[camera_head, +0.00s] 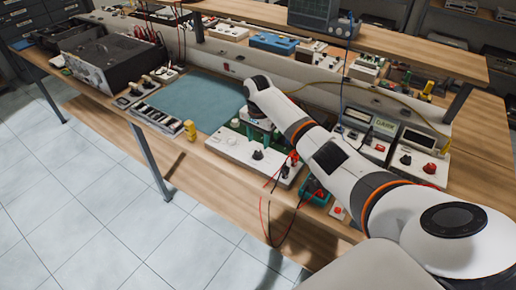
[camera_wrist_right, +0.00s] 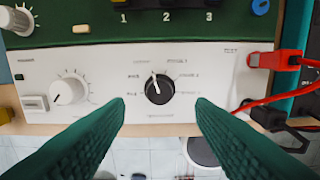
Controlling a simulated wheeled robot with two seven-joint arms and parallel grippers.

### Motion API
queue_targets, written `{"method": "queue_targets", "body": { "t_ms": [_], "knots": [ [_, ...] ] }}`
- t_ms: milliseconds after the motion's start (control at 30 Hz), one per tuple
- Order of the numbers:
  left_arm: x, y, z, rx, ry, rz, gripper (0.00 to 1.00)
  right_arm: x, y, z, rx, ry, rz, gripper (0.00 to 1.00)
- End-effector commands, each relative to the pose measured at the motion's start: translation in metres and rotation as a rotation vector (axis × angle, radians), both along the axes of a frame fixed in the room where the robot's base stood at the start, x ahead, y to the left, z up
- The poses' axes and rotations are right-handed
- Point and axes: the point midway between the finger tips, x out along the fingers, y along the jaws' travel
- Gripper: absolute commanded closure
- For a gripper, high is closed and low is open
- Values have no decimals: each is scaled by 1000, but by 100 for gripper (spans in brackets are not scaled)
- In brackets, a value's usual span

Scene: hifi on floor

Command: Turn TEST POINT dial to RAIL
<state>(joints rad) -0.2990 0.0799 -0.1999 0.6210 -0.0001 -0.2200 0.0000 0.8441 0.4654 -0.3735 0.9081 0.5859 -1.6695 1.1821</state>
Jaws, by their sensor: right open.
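The black dial (camera_wrist_right: 159,89) with a white pointer is in the middle of a white panel (camera_wrist_right: 215,110) in the right wrist view. Its pointer points up and slightly left. Small labels ring it, too blurred to read surely. The dial also shows in the head view (camera_head: 257,155), on the front of the white unit (camera_head: 225,146). My right gripper (camera_wrist_right: 161,106) is open, its green ridged fingers either side of the dial in the picture, tips just below it. No contact shows. In the head view my arm hides most of that gripper. My left gripper is not in view.
A white knob (camera_wrist_right: 69,92) and a switch (camera_wrist_right: 35,103) sit left of the dial. A red plug (camera_wrist_right: 272,61) with red leads is at the panel's right, near a black plug (camera_wrist_right: 268,118). A yellow object (camera_head: 190,130) stands left of the unit. A blue mat (camera_head: 200,98) lies behind.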

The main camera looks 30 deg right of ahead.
Motion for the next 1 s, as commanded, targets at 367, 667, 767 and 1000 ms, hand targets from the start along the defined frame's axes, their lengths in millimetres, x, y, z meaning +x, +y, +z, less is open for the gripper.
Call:
{"method": "queue_targets", "body": {
  "t_ms": [367,667,767,1000],
  "knots": [
    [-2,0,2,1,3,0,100,0,1,-52,0,1,1,51],
    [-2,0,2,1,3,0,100,0,1,-56,0,-1,2,51],
    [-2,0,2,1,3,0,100,0,1,-56,0,-1,2,60],
    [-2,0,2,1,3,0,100,0,1,-55,0,-1,2,95]
  ]
}}
